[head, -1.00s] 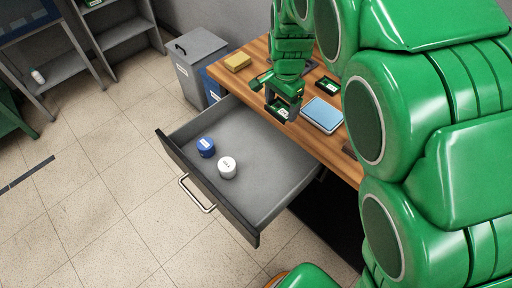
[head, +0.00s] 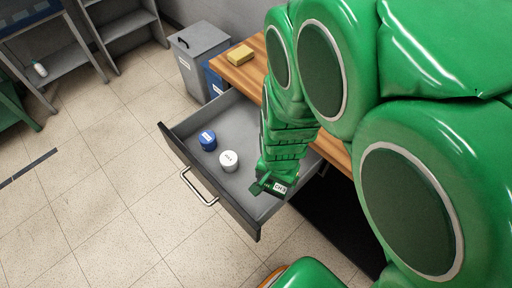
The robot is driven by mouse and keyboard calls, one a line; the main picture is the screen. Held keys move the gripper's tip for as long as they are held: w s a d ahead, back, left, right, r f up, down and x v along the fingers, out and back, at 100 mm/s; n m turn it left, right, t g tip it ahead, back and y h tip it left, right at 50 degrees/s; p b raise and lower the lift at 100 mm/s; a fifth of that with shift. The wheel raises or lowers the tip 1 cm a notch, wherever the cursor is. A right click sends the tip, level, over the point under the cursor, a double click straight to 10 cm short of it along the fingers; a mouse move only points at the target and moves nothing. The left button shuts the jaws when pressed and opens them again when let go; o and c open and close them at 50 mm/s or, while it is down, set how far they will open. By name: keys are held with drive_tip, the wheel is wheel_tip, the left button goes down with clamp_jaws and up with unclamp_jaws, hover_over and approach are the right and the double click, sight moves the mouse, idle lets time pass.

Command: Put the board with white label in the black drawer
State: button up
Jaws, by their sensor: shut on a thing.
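The drawer (head: 183,160) is pulled open from the wooden table, with a black front, a metal handle and a grey inside. My gripper (head: 270,187) is over the right part of the drawer and is shut on a small dark green board with a white label (head: 281,189). The board is mostly hidden by my gripper. I cannot tell whether it touches the drawer floor.
A blue round container (head: 207,140) and a white one (head: 229,161) stand in the drawer, left of my gripper. A yellow block (head: 240,54) lies on the wooden table (head: 232,72). Grey and blue bins stand behind. My arm hides much of the table.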

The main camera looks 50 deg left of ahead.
sight(276, 195)
drive_tip(key=shift+s+d+f+n, duration=0.15)
drive_tip(key=shift+s+d+f, duration=0.15)
drive_tip(key=shift+s+d, duration=0.3)
drive_tip(key=shift+s+d+f+n, duration=0.15)
drive_tip(key=shift+s+d+f, duration=0.15)
drive_tip(key=shift+s+d, duration=0.25)
drive_tip(key=w+a+f, duration=0.2)
drive_tip(key=a, duration=0.1)
drive_tip(key=w+a+f, duration=0.2)
drive_tip(key=a+f, duration=0.1)
drive_tip(key=w+a+f, duration=0.2)
drive_tip(key=a+f, duration=0.1)
drive_tip(key=a, duration=0.1)
drive_tip(key=shift+w+a, duration=0.1)
drive_tip(key=shift+w, duration=0.2)
drive_tip(key=shift+w+a+f, duration=0.3)
drive_tip(key=shift+a+f, duration=0.15)
drive_tip(key=shift+f, duration=0.2)
drive_tip(key=shift+w+a+f, duration=0.1)
drive_tip(key=shift+a+f, duration=0.1)
drive_tip(key=shift+f, duration=1.6)
drive_tip(key=shift+f, duration=0.15)
drive_tip(key=o, duration=0.9)
drive_tip(key=shift+o, duration=0.2)
